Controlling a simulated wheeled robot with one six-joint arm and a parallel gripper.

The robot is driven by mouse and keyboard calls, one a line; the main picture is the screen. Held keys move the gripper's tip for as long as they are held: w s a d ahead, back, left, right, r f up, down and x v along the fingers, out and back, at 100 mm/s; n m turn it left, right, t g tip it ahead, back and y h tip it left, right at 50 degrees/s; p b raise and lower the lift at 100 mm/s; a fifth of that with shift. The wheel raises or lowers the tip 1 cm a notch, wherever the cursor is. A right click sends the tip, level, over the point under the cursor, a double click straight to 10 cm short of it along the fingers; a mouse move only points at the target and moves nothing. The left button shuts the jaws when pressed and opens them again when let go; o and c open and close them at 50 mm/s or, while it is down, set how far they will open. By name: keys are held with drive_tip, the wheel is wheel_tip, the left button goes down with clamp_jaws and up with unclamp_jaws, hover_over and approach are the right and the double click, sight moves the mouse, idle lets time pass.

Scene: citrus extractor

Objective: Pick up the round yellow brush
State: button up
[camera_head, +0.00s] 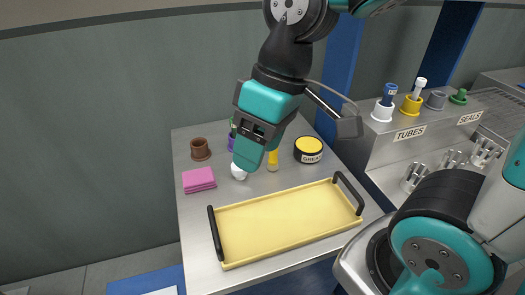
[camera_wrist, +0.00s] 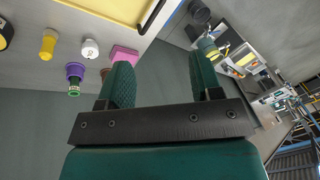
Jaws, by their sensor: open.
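A small upright yellow item (camera_head: 272,160), which looks like the round yellow brush, stands on the grey table beyond the tray, just right of my gripper (camera_head: 256,148) in the head view. It also shows as a yellow piece (camera_wrist: 48,44) at the upper left of the wrist view. My gripper is open, with two teal fingers spread apart and nothing between them in the wrist view (camera_wrist: 160,65). It hangs above the back of the table and is apart from the yellow item. In the head view it partly hides the items behind it.
A white item (camera_head: 238,172), a purple and green item (camera_wrist: 75,76), a pink block (camera_head: 199,180), a brown cup (camera_head: 200,149) and a black and yellow grease tin (camera_head: 308,150) stand nearby. A yellow tray (camera_head: 285,225) with black handles fills the table's front.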

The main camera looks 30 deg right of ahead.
drive_tip(key=w+d+f+m+h+b, duration=0.1)
drive_tip(key=w+d+f+h, duration=0.15)
drive_tip(key=w+d, duration=0.65)
drive_tip(key=w+d+f+m+h+b, duration=0.1)
drive_tip(key=w+d+f, duration=0.3)
drive_tip(key=w+d, duration=0.5)
drive_tip(key=f, duration=0.3)
drive_tip(key=w+a+f, duration=0.1)
drive_tip(key=f, duration=0.3)
drive_tip(key=w+a+f+p, duration=0.1)
drive_tip(key=f, duration=0.3)
drive_tip(key=shift+f, duration=0.15)
drive_tip(key=shift+s+f+p, duration=0.15)
drive_tip(key=shift+f+p, duration=0.2)
drive_tip(key=shift+f, duration=2.65)
drive_tip(key=c, duration=1)
drive_tip(key=shift+r, duration=0.1)
wheel_tip(320, 180, up, 20)
drive_tip(key=shift+b, duration=0.3)
